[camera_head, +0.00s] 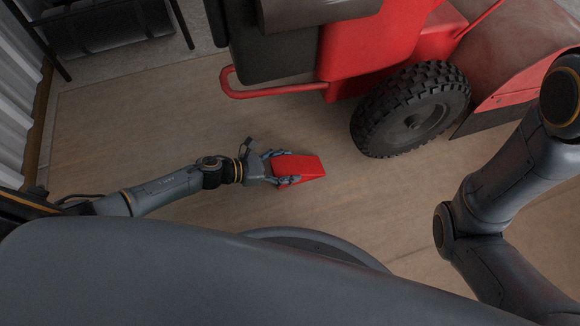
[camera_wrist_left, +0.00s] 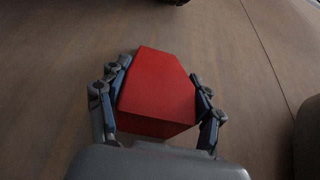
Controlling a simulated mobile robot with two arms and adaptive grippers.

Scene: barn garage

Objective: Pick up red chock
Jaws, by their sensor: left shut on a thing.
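The red chock (camera_head: 301,168) is a red wedge-shaped block near the middle of the head view, over the wooden floor. My left gripper (camera_head: 279,167) reaches it from the left and is shut on it. In the left wrist view the red chock (camera_wrist_left: 158,92) sits between the two fingers of my left gripper (camera_wrist_left: 160,98), one on each side. I cannot tell whether the chock touches the floor. My right arm shows at the right of the head view, but its gripper is not in view.
A red machine (camera_head: 365,45) with a black tyre (camera_head: 411,108) stands above and right of the chock. Its red tubular bar (camera_head: 270,92) juts out to the left. A dark cylinder (camera_head: 110,27) lies at the upper left. The wooden floor (camera_head: 150,130) around the chock is clear.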

